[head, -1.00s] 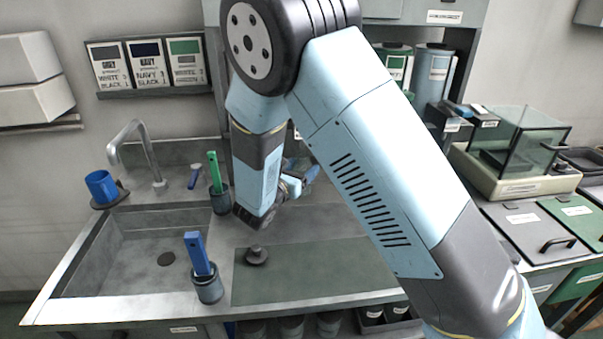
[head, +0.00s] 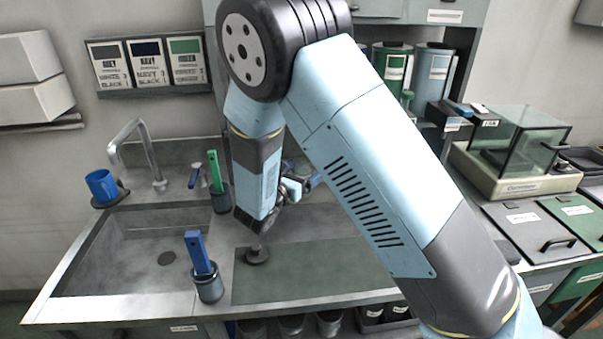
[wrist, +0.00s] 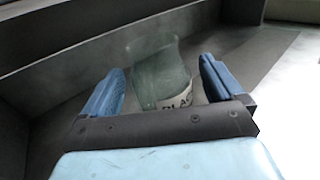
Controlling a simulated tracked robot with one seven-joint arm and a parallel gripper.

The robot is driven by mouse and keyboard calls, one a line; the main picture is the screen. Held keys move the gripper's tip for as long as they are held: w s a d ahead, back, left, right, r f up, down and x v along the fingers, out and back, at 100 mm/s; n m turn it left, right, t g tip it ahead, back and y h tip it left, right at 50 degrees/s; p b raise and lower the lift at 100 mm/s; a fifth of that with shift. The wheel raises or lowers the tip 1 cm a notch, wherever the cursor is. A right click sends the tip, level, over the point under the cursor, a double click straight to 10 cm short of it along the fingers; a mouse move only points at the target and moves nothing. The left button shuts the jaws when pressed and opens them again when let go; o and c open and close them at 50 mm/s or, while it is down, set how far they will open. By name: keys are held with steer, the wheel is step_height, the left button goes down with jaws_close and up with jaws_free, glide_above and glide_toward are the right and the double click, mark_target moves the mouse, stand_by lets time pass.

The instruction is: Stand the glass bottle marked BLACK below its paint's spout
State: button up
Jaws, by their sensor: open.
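In the wrist view a clear greenish glass bottle (wrist: 154,82) stands between the two blue fingers of my gripper (wrist: 163,68). The fingers are spread, with a gap visible on each side of the glass. In the head view part of my gripper (head: 308,183) shows behind my forearm, over the back of the counter. The bottle is hidden there.
A sink (head: 140,245) with a tap (head: 140,150) lies at left. A green mat (head: 320,278) is clear in front.

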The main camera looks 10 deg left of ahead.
steer(key=v, duration=0.7)
steer(key=shift+s+a, duration=0.1)
steer(key=shift+s, duration=0.2)
steer(key=shift+r, duration=0.15)
